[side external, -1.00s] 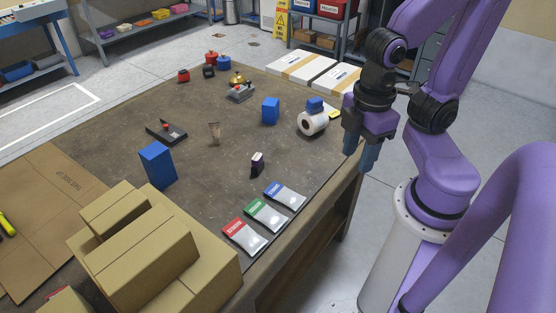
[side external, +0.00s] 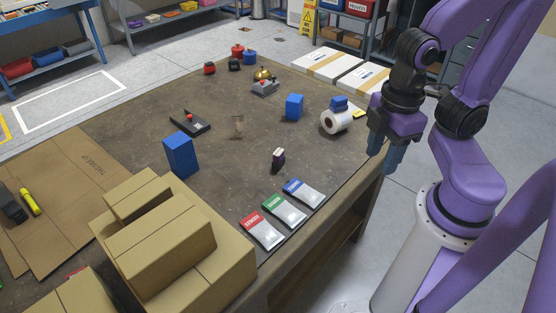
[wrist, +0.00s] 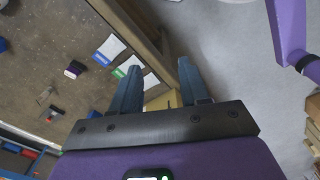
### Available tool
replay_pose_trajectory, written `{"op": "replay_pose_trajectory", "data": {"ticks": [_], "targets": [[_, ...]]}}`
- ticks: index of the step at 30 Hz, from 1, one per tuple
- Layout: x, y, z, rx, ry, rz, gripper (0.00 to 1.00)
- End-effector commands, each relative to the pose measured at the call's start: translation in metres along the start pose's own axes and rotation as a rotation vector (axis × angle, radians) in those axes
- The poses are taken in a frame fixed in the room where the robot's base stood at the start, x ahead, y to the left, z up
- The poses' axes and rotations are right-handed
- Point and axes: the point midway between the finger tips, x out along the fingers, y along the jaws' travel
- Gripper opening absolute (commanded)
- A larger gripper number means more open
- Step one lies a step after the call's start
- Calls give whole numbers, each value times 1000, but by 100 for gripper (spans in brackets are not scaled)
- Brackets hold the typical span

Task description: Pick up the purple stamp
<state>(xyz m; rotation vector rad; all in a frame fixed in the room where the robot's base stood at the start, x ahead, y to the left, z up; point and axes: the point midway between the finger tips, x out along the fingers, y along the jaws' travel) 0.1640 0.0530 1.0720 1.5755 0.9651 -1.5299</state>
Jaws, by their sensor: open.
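The purple stamp (side external: 278,159) is a small, dark upright block with some purple and a pale band. It stands on the brown table (side external: 225,185), behind the row of packets. It also shows in the wrist view (wrist: 74,70), left of the fingers. My gripper (side external: 388,157) is at the table's right edge, to the right of the stamp and well apart from it. In the wrist view my gripper's two fingers (wrist: 159,69) are spread with nothing between them, over the table edge and floor.
Three packets (side external: 284,210) lie in front of the stamp. A white roll (side external: 336,121) and a blue block (side external: 294,107) stand behind it. A taller blue box (side external: 181,156) is at left. Cardboard boxes (side external: 160,240) fill the front left. Table around the stamp is clear.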

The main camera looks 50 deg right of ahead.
Motion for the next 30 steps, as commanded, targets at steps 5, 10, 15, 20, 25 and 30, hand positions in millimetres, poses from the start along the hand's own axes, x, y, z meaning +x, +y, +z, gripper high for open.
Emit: {"op": "replay_pose_trajectory", "data": {"ticks": [5, 10, 15, 20, 25, 30], "targets": [[0, 0, 0, 0, 0, 0, 45], [0, 0, 0, 0, 0, 0, 57], [0, 0, 0, 0, 0, 0, 57], [3, 8, -7, -10, -31, 21, 57], [15, 38, -33, -54, -149, 98, 57], [33, 77, -65, -118, -299, 186, 57]]}}
